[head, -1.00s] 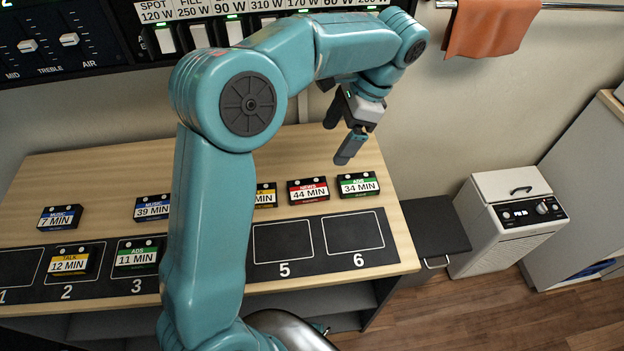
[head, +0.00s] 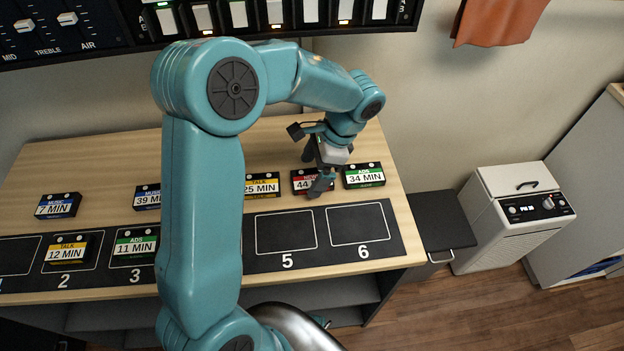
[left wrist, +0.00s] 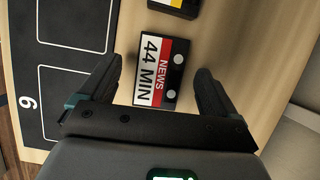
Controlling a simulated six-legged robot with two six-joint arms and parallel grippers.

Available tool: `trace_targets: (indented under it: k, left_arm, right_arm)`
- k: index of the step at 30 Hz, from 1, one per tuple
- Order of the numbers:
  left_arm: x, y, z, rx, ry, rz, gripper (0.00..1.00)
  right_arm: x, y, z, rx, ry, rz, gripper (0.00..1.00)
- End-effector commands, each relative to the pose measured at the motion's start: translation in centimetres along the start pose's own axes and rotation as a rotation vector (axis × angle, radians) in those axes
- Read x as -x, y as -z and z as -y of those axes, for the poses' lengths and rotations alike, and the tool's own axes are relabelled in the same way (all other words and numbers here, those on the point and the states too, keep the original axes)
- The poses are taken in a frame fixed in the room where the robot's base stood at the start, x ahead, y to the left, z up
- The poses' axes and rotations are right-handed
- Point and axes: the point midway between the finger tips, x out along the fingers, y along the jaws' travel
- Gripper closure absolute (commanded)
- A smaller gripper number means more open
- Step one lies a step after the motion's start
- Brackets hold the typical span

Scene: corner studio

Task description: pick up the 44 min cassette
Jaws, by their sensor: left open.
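The 44 min cassette (head: 302,183) has a red "NEWS" band and lies on the wooden desk, partly hidden by my left gripper in the head view. It also shows whole in the left wrist view (left wrist: 160,72), lying between the two fingers. My left gripper (head: 316,176) is open and empty. Its fingers (left wrist: 155,90) stand on either side of the cassette in the wrist view, with gaps visible. Whether they have reached the cassette's height is hard to tell. My right gripper is not in view.
The 34 min cassette (head: 363,176) lies close on the right, the 25 min cassette (head: 262,186) on the left. A dark mat (head: 398,232) with numbered slots lies in front; slots 5 and 6 are empty. Several other cassettes are farther left. A switch panel (head: 130,25) hangs above.

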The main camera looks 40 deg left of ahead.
Motion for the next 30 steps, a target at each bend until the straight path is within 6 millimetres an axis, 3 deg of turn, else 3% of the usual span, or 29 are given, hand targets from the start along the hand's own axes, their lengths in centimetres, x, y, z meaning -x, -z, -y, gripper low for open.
trace_targets:
  k: [4, 20, 22, 26, 30]
  left_arm:
    - [-1.6, 0.0, 0.1, -0.001, -0.002, 0.001, 0.08]
    - [-1.9, 0.1, 0.1, -0.001, -0.001, 0.000, 0.08]
    - [-1.9, 0.1, 0.1, -0.001, 0.000, -0.001, 0.25]
    - [-1.9, 0.1, 0.1, -0.001, -0.001, 0.000, 0.67]
    - [-1.9, 0.1, 0.1, -0.001, 0.000, -0.001, 0.70]
  right_arm:
    - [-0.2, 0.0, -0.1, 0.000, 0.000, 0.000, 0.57]
    - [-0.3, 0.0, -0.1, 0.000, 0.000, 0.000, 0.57]
    - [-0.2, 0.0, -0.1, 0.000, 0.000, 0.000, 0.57]
    - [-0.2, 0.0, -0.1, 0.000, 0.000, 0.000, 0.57]
    - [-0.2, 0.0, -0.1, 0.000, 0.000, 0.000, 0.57]
